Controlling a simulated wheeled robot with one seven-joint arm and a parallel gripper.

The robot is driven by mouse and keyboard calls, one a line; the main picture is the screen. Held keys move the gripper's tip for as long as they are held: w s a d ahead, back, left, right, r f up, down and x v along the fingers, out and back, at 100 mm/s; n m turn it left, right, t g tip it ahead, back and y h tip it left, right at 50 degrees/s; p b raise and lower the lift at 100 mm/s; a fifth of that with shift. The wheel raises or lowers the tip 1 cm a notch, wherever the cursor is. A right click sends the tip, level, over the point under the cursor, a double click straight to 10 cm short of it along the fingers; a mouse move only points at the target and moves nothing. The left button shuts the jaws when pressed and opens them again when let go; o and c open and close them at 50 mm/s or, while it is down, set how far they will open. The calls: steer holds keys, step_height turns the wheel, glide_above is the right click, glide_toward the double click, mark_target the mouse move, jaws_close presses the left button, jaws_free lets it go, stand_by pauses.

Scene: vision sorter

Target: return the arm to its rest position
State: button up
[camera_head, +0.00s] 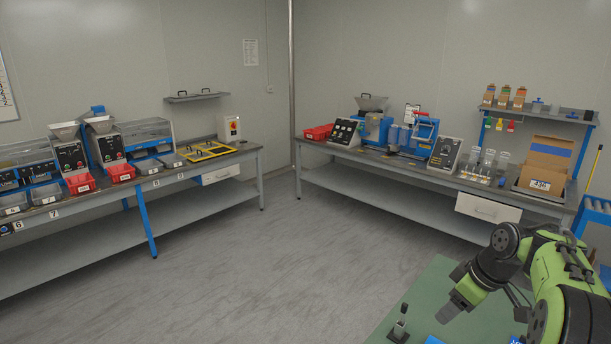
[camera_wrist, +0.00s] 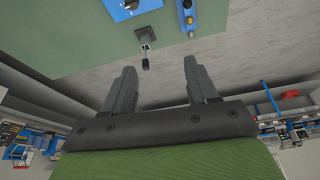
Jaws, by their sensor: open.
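My gripper (camera_wrist: 162,84) shows in the wrist view with its two dark grey fingers apart and nothing between them. In the head view my green and black arm is folded at the lower right, and the gripper end (camera_head: 452,308) hangs over or beside a green surface (camera_head: 431,281). I cannot tell its exact height above that surface. The fingers are not clearly separate in the head view.
A small dark upright device (camera_head: 400,325) stands on the green surface. A left bench (camera_head: 100,232) holds machines and red and grey bins. A right bench (camera_head: 370,161) holds machines, glassware and a cardboard box (camera_head: 545,160). The grey floor (camera_head: 250,270) between is clear.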

steer(key=s+a+r+m+t+h, duration=0.1)
steer(key=s+a+r+m, duration=0.1)
steer(key=s+a+r, duration=0.5)
steer(key=s+a+r+m+h, duration=0.15)
steer(key=s+a, duration=0.25)
steer(key=a, duration=0.6)
steer(key=s+a+f+m, duration=0.1)
steer(key=s, duration=0.6)
steer(key=s+a+f+m+t+p, duration=0.1)
steer(key=s+a+m, duration=0.1)
steer(key=s, duration=0.5)
steer(key=shift+s+a+f, duration=0.2)
steer(key=shift+s+a, duration=0.05)
steer(key=shift+s, duration=0.05)
